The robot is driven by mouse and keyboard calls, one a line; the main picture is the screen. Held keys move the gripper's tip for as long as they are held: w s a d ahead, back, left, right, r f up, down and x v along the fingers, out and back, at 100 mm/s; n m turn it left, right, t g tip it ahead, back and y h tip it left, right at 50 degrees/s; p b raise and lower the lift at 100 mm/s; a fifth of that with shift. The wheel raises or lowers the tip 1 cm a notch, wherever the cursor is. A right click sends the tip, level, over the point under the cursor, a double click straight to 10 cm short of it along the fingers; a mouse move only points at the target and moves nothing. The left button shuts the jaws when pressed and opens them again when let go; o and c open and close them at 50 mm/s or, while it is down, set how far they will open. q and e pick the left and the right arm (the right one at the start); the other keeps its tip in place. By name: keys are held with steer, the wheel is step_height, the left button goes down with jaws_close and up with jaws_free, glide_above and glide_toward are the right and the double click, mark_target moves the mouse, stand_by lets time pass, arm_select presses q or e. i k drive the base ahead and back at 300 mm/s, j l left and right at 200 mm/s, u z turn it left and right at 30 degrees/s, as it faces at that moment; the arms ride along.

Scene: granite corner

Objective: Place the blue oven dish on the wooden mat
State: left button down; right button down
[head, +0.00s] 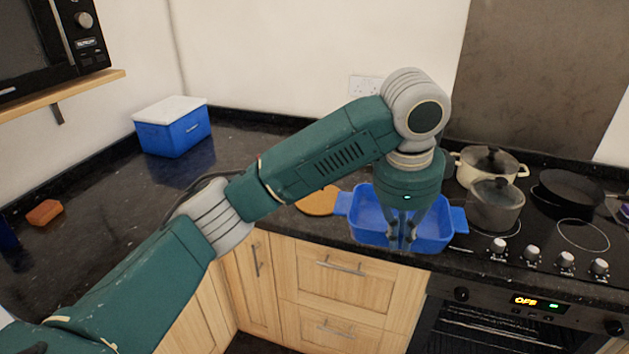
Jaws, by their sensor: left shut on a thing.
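The blue oven dish (436,231) is a rectangular dish with a tab handle at each end, at the front edge of the dark counter, left of the hob. My left gripper (402,243) points down at the dish and is shut on its near wall. Part of the dish is hidden behind the gripper. I cannot tell whether the dish touches the counter. The round wooden mat (318,202) lies on the counter just left of the dish, partly hidden by my left arm. My right gripper is not in view.
The hob holds a cream pot (490,162), a grey lidded pot (494,207) and a black pan (570,189), close right of the dish. A blue box with white lid (172,133) stands at the back left. An orange sponge (45,212) lies far left. Drawers are below.

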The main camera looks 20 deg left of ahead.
mark_target(320, 198)
steer(key=i+j, duration=0.3)
steer(key=j, duration=0.15)
steer(key=i+j, duration=0.3)
steer(key=j, duration=0.15)
steer(key=i+j, duration=0.3)
steer(key=j, duration=0.15)
